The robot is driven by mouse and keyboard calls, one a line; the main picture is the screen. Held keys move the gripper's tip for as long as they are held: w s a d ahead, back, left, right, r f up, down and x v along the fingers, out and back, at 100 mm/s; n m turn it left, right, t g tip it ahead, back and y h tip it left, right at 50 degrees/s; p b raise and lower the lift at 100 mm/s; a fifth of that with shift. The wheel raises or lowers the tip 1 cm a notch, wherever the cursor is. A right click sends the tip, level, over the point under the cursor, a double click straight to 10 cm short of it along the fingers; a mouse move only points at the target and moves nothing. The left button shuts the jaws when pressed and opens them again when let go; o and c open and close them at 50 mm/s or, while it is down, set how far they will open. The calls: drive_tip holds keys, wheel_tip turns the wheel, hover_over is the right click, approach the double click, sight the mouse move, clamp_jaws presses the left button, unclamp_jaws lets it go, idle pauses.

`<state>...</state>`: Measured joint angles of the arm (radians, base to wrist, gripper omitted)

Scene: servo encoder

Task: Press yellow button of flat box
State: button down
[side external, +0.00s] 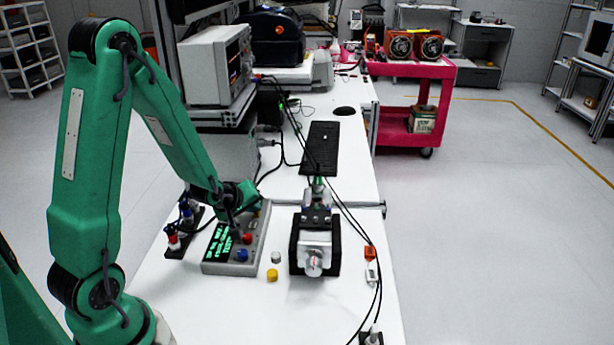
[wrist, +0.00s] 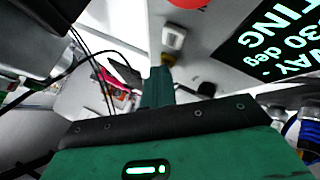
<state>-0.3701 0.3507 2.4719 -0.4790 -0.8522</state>
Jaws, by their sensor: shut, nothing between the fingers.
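The flat box (side external: 219,268) is a grey slab on the white table, with a dark display of green text (side external: 219,243). A red button (side external: 247,238) and a blue button (side external: 242,255) show on its right part. My gripper (side external: 235,228) is shut and empty, pointing down over the box's far part. In the wrist view, my gripper (wrist: 158,73) is close to a pale button (wrist: 173,38) on the grey face; I cannot tell its colour surely, nor whether they touch. The red button (wrist: 187,3) is cut off at the top edge. My gripper partly hides the box's far end.
A loose yellow cap (side external: 272,275) and a pale cap (side external: 275,257) lie right of the box. A servo in a black mount (side external: 315,250) stands further right with cables. Blue and red connectors (side external: 180,232) stand left.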

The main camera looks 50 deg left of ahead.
sight(254, 216)
drive_tip(key=shift+r, duration=0.7)
drive_tip(key=shift+r, duration=0.1)
drive_tip(key=shift+r, duration=2.35)
drive_tip(key=shift+r, duration=0.1)
drive_tip(key=s+d+r+m+g+h, duration=0.3)
drive_tip(key=s+d+r+m, duration=1.1)
drive_tip(key=s, duration=0.3)
drive_tip(key=shift+d, duration=0.65)
